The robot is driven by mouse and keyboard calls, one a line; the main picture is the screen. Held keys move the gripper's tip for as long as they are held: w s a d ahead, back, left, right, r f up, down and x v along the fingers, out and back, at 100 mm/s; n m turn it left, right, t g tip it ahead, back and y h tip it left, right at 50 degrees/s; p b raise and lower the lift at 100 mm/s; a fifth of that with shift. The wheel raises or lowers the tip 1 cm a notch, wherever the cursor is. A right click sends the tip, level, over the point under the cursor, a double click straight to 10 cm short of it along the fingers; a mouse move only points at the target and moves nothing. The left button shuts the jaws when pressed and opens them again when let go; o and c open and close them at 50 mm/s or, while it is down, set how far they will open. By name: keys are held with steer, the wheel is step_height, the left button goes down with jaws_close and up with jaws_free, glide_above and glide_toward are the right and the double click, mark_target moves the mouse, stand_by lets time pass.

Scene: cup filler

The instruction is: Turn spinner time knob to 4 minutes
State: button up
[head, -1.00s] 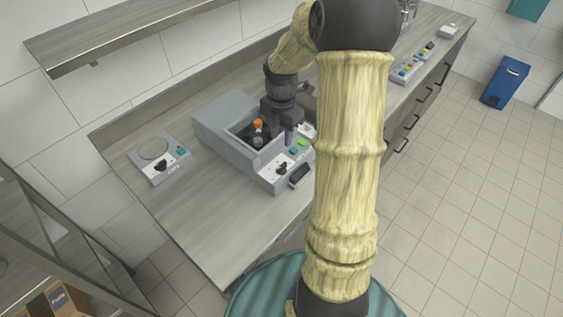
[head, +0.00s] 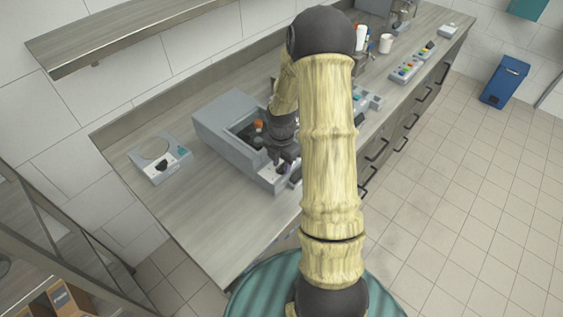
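The spinner appears to be the grey box-shaped machine (head: 215,131) on the counter, with an open well holding an orange-capped item (head: 259,124). Its light front panel (head: 267,178) is partly covered by my gripper (head: 283,165). My gripper points down at this panel, over the area of the black knob. The knob is hidden behind the gripper now, so its setting and any contact cannot be made out. The fingers are small and dark, and whether they are apart or closed is not clear.
A button panel (head: 407,68), a white cup (head: 386,43) and a small white box (head: 449,32) are farther right. The counter front left of the spinner (head: 205,215) is clear.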

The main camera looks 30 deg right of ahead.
jaws_close()
steer(key=shift+m, duration=0.5)
steer(key=m, duration=0.4)
steer(key=shift+m, duration=0.3)
steer(key=m, duration=1.1)
steer(key=shift+w+m, duration=0.1)
steer(key=shift+m, duration=0.3)
steer(key=m, duration=0.6)
steer(key=shift+r+b, duration=0.1)
steer(key=shift+b, duration=0.2)
steer(key=shift+m, duration=0.3)
